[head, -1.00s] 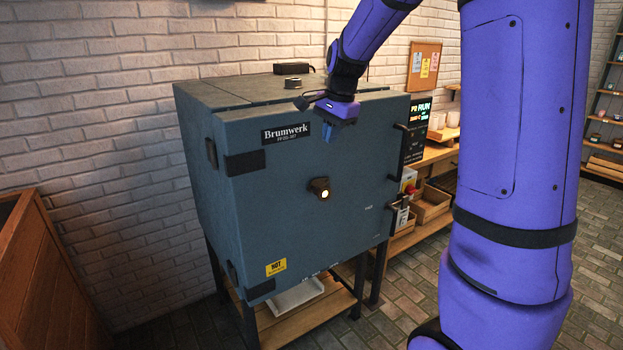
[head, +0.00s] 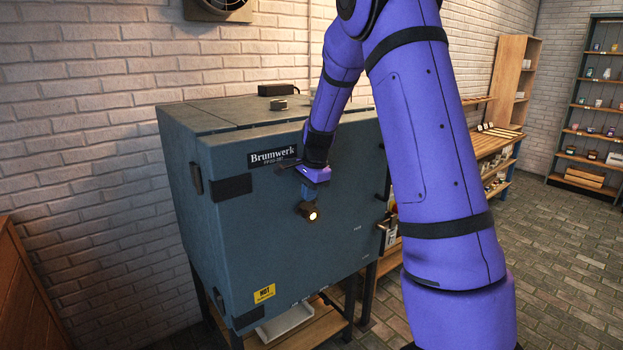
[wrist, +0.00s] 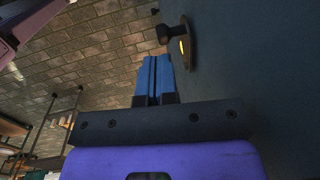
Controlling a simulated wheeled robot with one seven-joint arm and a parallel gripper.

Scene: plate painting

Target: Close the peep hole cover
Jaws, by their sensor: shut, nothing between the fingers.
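The peep hole (head: 313,216) on the front door of the grey-blue Brumwerk kiln (head: 270,240) glows yellow, so it is at least partly uncovered. A dark brown round piece (head: 303,208) beside the glow looks like its cover or knob. In the wrist view the glowing hole (wrist: 182,48) sits in a brownish mount, with a dark knob (wrist: 165,33) sticking out from the door. My gripper (head: 308,194) is just above the peep hole, close to the door face. Its blue fingers (wrist: 154,62) are together and empty. Whether they touch the cover cannot be told.
The yellow HOT label (head: 264,293) is low on the door. A brick wall (head: 80,130) stands behind and left of the kiln, and a wooden panel (head: 25,300) is at the lower left. A wooden bench (head: 480,165) and shelves (head: 590,110) are at the right.

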